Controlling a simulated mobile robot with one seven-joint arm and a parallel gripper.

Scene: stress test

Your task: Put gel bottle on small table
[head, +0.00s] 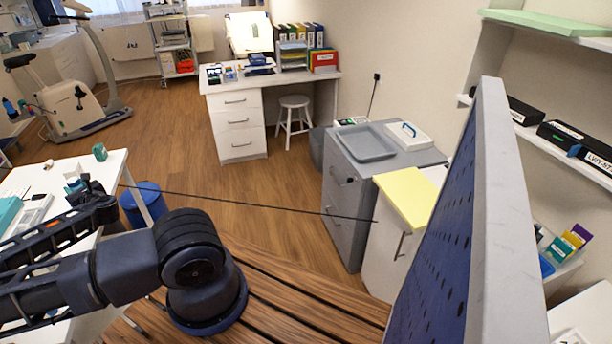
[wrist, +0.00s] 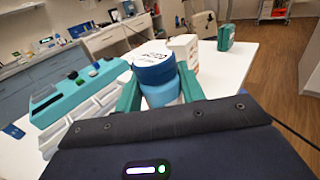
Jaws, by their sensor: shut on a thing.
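A round blue bottle with a white-topped cap (wrist: 153,62), which I take to be the gel bottle, is held upright between the green fingers of my gripper (wrist: 159,80) in the wrist view. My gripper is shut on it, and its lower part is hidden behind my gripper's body. In the head view my gripper (head: 88,190) is over the white table (head: 118,172) at the left, with the bottle hardly visible. I cannot tell whether the bottle touches the tabletop. Which piece of furniture is the small table is not clear.
A teal tray (wrist: 75,95) and a white box (wrist: 184,50) are close to the bottle. A green item (head: 100,152) stands at the table's far corner. A blue bin (head: 141,205) is beside the table. A tall blue panel (head: 440,250) blocks the right; the middle floor is clear.

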